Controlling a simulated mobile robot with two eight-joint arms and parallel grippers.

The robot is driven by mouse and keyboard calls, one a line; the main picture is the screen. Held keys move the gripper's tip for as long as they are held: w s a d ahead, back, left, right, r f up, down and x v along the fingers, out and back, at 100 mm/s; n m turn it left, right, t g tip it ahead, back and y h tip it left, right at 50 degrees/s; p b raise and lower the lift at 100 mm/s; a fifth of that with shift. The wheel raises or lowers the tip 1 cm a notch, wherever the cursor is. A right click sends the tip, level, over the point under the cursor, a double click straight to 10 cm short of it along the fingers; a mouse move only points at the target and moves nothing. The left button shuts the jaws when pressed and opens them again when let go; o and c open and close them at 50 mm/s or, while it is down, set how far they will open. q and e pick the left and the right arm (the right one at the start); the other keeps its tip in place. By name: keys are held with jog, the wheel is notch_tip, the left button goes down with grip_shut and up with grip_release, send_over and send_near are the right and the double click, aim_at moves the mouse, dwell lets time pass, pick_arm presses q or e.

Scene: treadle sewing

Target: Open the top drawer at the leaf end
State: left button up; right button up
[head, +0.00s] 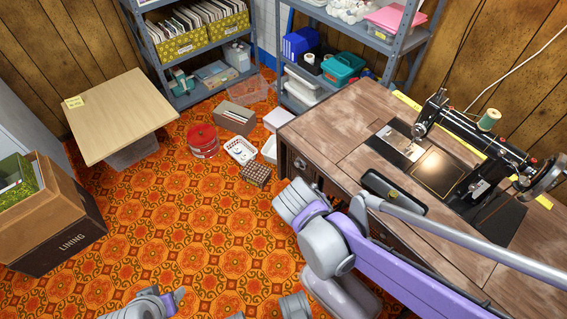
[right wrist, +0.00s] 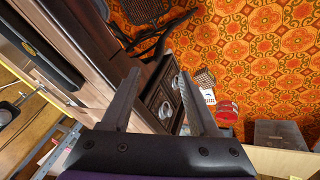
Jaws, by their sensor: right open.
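The wooden sewing table (head: 345,120) stands at the right in the head view, with a black sewing machine (head: 470,140) on it. At its left end is a dark drawer front with a round pull (head: 299,163). In the right wrist view the drawer stack shows two round metal pulls, the upper drawer's pull (right wrist: 165,110) nearer the tabletop. The drawers look shut. My right gripper (right wrist: 158,73) is open and empty, its fingers framing the drawer fronts; whether it touches them is unclear. In the head view my arm hides it. My left gripper (head: 168,300) is partly visible at the bottom edge.
Shelves (head: 190,75) stand behind. A small table (head: 120,115) and a LINING box (head: 75,235) are at left. The patterned floor is clear mid-left.

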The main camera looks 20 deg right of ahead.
jog(key=w+f+m+h+b, duration=0.1)
jog(key=w+f+m+h, duration=0.15)
jog(key=w, duration=0.45)
jog(key=m+t+h+b, duration=0.35)
jog(key=m+h, duration=0.35)
jog(key=h, duration=0.3)
send_near(296, 165)
jog(key=shift+g, duration=0.35)
jog(key=x, duration=0.4)
jog(key=b+x, duration=0.1)
jog(key=x, duration=0.3)
jog(key=shift+w+r+b, duration=0.2)
jog(key=shift+b, duration=0.1)
grip_shut()
